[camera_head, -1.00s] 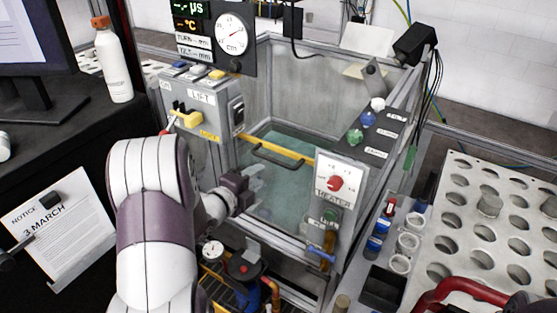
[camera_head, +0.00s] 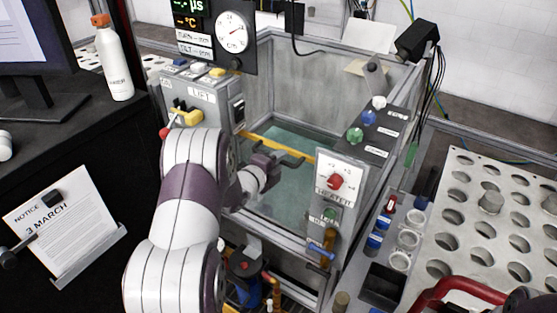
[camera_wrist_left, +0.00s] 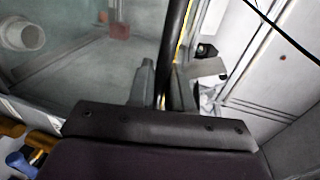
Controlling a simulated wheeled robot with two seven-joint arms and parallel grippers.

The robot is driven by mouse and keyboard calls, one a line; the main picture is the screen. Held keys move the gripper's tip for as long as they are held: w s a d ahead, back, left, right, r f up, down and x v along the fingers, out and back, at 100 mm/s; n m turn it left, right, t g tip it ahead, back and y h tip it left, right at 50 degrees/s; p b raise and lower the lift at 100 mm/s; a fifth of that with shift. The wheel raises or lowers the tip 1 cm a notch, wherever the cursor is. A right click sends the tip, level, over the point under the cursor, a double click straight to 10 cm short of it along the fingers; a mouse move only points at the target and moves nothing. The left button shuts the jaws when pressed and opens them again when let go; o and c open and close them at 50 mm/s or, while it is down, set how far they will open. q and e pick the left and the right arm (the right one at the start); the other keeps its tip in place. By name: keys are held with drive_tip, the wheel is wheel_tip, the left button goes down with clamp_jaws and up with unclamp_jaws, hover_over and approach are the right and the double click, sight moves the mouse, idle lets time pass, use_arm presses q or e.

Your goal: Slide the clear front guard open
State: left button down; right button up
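The clear front guard (camera_head: 268,196) is a see-through panel on the near side of the grey tank. A yellow strip (camera_head: 254,138) runs along its upper edge, with a dark bar handle (camera_head: 292,160) beside it. My left gripper (camera_head: 275,160) is at the handle, over the guard. In the left wrist view the dark handle bar (camera_wrist_left: 174,45) runs between the two fingers of the left gripper (camera_wrist_left: 166,78). Whether the fingers press on the bar is not clear. My right gripper is not seen.
A lift control box (camera_head: 200,100) stands left of the tank, and a heater panel (camera_head: 336,190) stands at its right front corner. A perforated rack (camera_head: 470,235) lies to the right. A bottle (camera_head: 115,65) and a notice (camera_head: 68,235) are on the left.

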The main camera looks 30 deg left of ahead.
use_arm(q)
wheel_tip(320, 180, down, 27)
drive_tip(key=b, duration=2.4)
drive_tip(key=shift+r, duration=0.25)
drive_tip(key=c, duration=1.2)
unclamp_jaws()
drive_tip(key=p+v, duration=0.2)
drive_tip(key=v, duration=1)
drive_tip(key=shift+s+p, duration=0.3)
drive_tip(key=shift+s, duration=0.05)
